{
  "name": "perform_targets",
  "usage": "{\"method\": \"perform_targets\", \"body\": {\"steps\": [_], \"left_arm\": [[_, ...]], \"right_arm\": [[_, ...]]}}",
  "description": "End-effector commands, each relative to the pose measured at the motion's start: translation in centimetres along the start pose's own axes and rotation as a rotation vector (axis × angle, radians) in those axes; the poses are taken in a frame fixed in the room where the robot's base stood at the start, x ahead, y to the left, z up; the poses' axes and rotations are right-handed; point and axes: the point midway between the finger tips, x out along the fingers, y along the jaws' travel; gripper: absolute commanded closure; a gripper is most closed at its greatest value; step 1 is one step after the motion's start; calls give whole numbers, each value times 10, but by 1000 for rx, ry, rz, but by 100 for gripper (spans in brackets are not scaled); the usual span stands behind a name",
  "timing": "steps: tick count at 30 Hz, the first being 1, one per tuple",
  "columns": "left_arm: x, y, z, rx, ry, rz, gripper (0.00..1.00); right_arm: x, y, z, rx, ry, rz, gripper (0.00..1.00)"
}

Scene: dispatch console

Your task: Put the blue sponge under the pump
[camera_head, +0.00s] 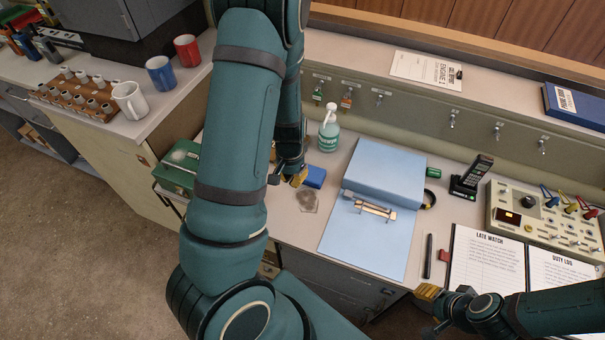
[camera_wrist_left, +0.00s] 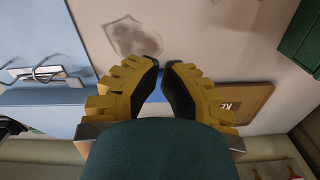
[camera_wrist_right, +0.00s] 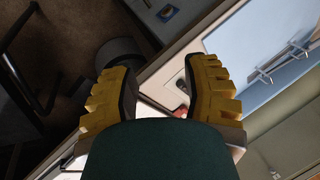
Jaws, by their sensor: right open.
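The blue sponge (camera_head: 315,177) lies on the desk, left of the light blue folder, beside a grey stain. The pump bottle (camera_head: 329,135), pale green with a white pump head, stands behind it near the back ledge. My left gripper (camera_head: 297,180) is low at the sponge's left side. In the left wrist view its fingertips (camera_wrist_left: 163,67) are close together with a narrow gap; the sponge is mostly hidden behind them, so a hold cannot be made out. My right gripper (camera_head: 430,292) is open and empty near the desk's front edge; its fingers also show apart in the right wrist view (camera_wrist_right: 165,75).
The light blue folder (camera_head: 338,235) with a metal clip lies right of the sponge. Further right are a handset (camera_head: 470,177), an open log book (camera_head: 490,258) and a control panel (camera_head: 540,215). A green tin (camera_head: 178,170) and mugs (camera_head: 130,100) are left. The grey stain (camera_head: 308,200) is bare desk.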

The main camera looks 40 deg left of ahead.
Motion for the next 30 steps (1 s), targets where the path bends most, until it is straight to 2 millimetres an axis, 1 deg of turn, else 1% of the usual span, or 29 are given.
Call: {"method": "perform_targets", "body": {"steps": [1,15,16,18,21,24,30], "left_arm": [[10,0,1,0,-4,0,100],[100,1,1,-2,-4,2,100],[95,1,-8,3,2,-1,100],[93,1,-19,2,3,-1,100],[93,1,-30,2,1,-1,100],[93,1,-36,1,0,0,100],[93,1,-40,0,0,1,100]], "right_arm": [[4,2,2,-1,-3,0,53],[28,10,13,-9,-27,-3,53],[26,10,13,-8,-27,-3,53],[25,10,13,-8,-26,-3,53],[25,9,13,-8,-26,-3,53],[25,10,13,-8,-26,-3,53],[25,10,13,-8,-26,-3,53]]}}
